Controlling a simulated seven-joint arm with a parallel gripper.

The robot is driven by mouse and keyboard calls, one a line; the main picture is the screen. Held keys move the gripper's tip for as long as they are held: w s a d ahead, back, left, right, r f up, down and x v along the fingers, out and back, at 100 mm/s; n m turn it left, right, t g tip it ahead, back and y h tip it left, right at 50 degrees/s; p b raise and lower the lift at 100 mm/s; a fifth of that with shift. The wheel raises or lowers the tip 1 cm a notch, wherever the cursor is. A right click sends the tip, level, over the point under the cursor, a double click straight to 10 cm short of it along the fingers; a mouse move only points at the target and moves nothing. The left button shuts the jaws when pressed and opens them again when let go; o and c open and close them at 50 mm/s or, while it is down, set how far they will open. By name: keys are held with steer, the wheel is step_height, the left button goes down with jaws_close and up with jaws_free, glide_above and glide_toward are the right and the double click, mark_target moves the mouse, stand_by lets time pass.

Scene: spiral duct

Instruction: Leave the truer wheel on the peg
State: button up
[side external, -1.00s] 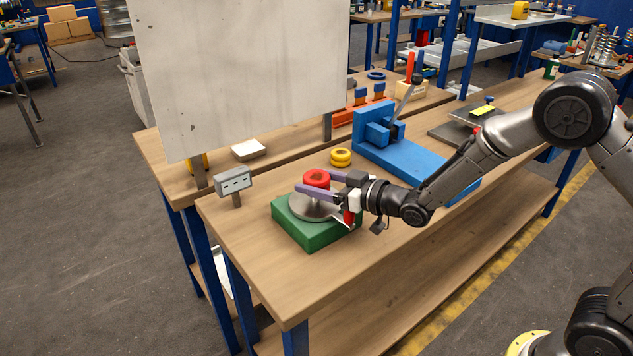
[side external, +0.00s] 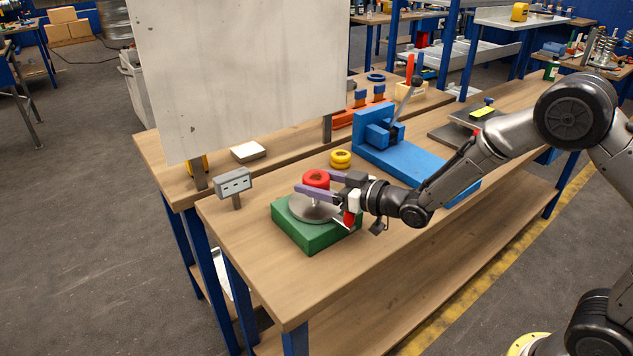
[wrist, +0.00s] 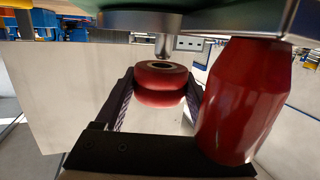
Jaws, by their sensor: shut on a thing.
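A red grooved wheel (side external: 316,179) sits over a round metal plate (side external: 302,211) on a green block (side external: 308,237). My gripper (side external: 318,183) has one finger on each side of the red wheel and is shut on it. The wrist view appears inverted; it shows the wheel (wrist: 160,82) between the fingers, with the metal peg (wrist: 168,46) running from the plate to the wheel's hole. How far the peg enters the hole is unclear. A yellow grooved wheel (side external: 341,158) lies on the bench behind, apart from my gripper.
A red handle (wrist: 242,100) stands close beside my gripper at the plate. A small grey box with slots (side external: 234,183) stands left of the green block. A blue lever fixture (side external: 405,160) is behind right. A large pale panel (side external: 240,75) rises behind. The front bench top is clear.

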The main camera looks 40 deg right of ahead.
steer(key=shift+f, duration=0.4)
stand_by(0.4)
steer(key=shift+f, duration=0.15)
steer(key=shift+r, duration=0.5)
steer(key=shift+r, duration=0.1)
stand_by(1.3)
steer(key=shift+f, duration=0.45)
steer(key=shift+f, duration=0.15)
steer(key=shift+r, duration=0.2)
